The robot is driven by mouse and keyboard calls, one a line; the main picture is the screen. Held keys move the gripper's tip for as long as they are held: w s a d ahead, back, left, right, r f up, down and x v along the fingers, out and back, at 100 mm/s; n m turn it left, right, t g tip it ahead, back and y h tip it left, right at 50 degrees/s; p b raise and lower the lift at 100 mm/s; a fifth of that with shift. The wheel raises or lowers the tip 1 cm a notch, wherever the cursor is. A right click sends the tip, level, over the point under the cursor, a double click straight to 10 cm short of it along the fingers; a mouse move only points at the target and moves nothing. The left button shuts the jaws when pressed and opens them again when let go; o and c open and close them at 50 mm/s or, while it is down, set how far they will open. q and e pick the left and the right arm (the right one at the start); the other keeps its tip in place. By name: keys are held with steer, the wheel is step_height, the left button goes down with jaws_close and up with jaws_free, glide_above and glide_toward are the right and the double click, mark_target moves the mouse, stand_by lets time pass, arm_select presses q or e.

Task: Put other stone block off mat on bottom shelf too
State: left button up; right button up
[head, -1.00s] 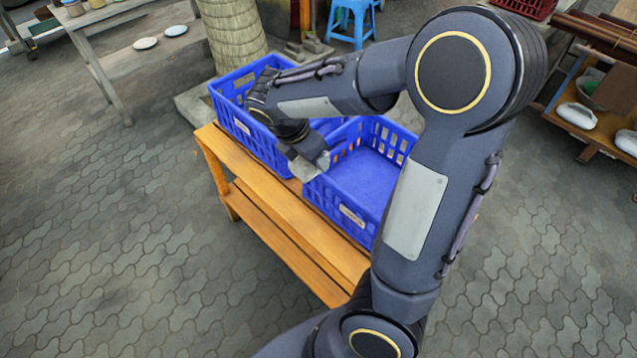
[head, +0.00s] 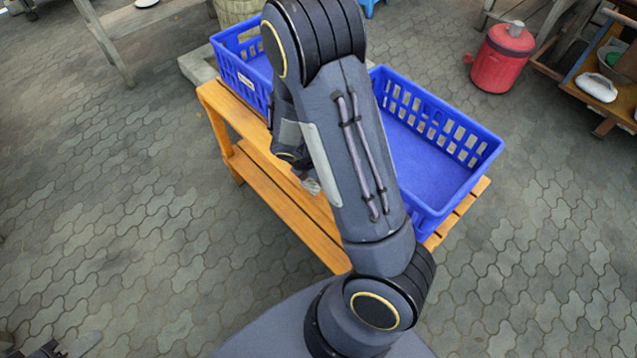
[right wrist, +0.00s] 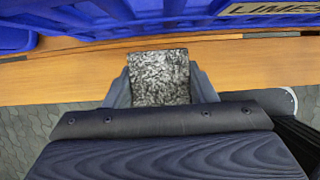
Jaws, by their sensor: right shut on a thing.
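My right gripper (right wrist: 160,90) is shut on a grey, speckled stone block (right wrist: 158,76), which sits between its two fingers. In the head view my right arm hides most of this gripper; a small pale bit of the block (head: 312,186) shows beside the wooden two-tier bench. The bench's top (head: 232,110) carries blue crates, and its bottom shelf (head: 285,212) shows below on the near side. A dark part at the lower left edge looks like my left gripper (head: 72,346), cut off by the frame. No mat and no second block can be made out.
Two blue crates stand on the bench, one at left (head: 240,75) and an empty-looking one at right (head: 450,125). A red cooler (head: 502,60) and a side rack (head: 600,85) stand at the upper right. Paved floor is clear at left.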

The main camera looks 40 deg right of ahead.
steer(key=shift+f+b, duration=0.5)
steer(key=shift+f, duration=1.6)
steer(key=shift+f, duration=0.15)
steer(key=o, duration=1.3)
